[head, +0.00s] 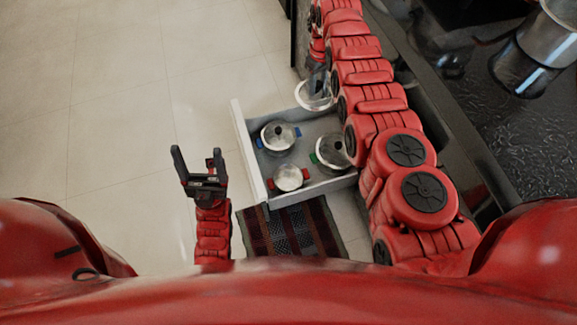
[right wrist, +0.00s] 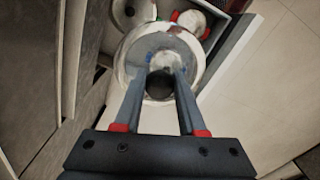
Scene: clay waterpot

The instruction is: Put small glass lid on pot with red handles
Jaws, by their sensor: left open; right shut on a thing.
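The pot with red handles (head: 288,179) stands in the near corner of an open drawer; its inside looks pale and uncovered. It also shows in the right wrist view (right wrist: 192,22). My right gripper (head: 315,72) is shut on a round glass lid (head: 313,97) with a dark knob. In the right wrist view the lid (right wrist: 132,70) sits between the fingertips (right wrist: 160,80) and hides part of what lies beneath. The lid is at the drawer's far end, apart from the red-handled pot. My left gripper (head: 196,163) is open and empty, left of the drawer.
The drawer (head: 247,158) also holds a pot with blue handles (head: 278,138) and a pot with green handles (head: 330,151). A dark counter (head: 515,125) with a metal pot (head: 550,30) is at right. A patterned rug (head: 290,232) lies below. Floor at left is clear.

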